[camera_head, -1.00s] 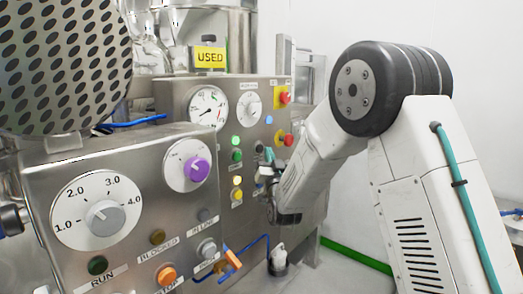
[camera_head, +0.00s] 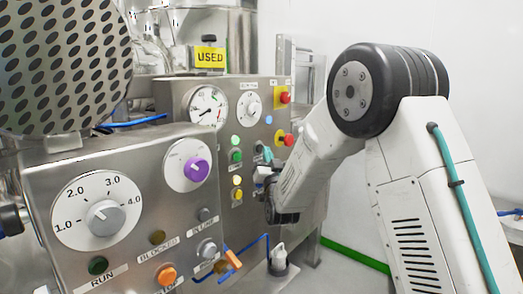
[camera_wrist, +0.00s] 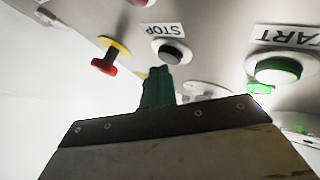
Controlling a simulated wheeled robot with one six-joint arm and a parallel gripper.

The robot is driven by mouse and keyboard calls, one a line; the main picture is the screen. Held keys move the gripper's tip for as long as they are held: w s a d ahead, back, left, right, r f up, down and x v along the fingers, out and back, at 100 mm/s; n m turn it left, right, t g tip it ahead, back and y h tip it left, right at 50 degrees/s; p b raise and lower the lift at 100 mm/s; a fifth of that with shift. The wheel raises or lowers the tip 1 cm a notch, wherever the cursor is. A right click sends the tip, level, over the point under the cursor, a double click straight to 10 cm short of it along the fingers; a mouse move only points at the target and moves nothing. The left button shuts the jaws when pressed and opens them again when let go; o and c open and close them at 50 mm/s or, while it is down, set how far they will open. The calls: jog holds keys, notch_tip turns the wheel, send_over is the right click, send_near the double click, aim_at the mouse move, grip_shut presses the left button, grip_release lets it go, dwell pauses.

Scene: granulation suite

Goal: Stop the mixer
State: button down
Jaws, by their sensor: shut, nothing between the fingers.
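The wrist view shows a STOP label (camera_wrist: 162,30), upside down, with a dark grey round button (camera_wrist: 172,52) in a pale ring beside it. My gripper (camera_wrist: 157,84) is shut and empty, its teal fingertips just below that button in the picture. I cannot tell if they touch it. A green button (camera_wrist: 277,70) with a START label is to the right. In the head view my gripper (camera_head: 266,155) is at the right part of the rear steel panel (camera_head: 180,92), partly covering its controls. The STOP button cannot be made out there.
Red knobs on yellow plates (camera_head: 284,97) are on the rear panel; one red knob (camera_wrist: 104,65) is left of my fingertips in the wrist view. A nearer panel (camera_head: 45,180) with dials and an orange button (camera_head: 166,275) stands at left. A white wall is at right.

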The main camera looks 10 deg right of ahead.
jog(key=shift+w+a, duration=0.3)
jog(key=shift+w, duration=0.1)
dwell(0.8)
jog(key=shift+s+d, duration=0.5)
jog(key=shift+s, duration=0.2)
jog(key=shift+s+d, duration=0.1)
jog(key=s+d, duration=0.1)
jog(key=s, duration=0.1)
jog(key=s+d, duration=0.1)
jog(key=s, duration=0.1)
jog(key=shift+d, duration=0.4)
jog(key=shift+w, duration=0.1)
dwell(0.5)
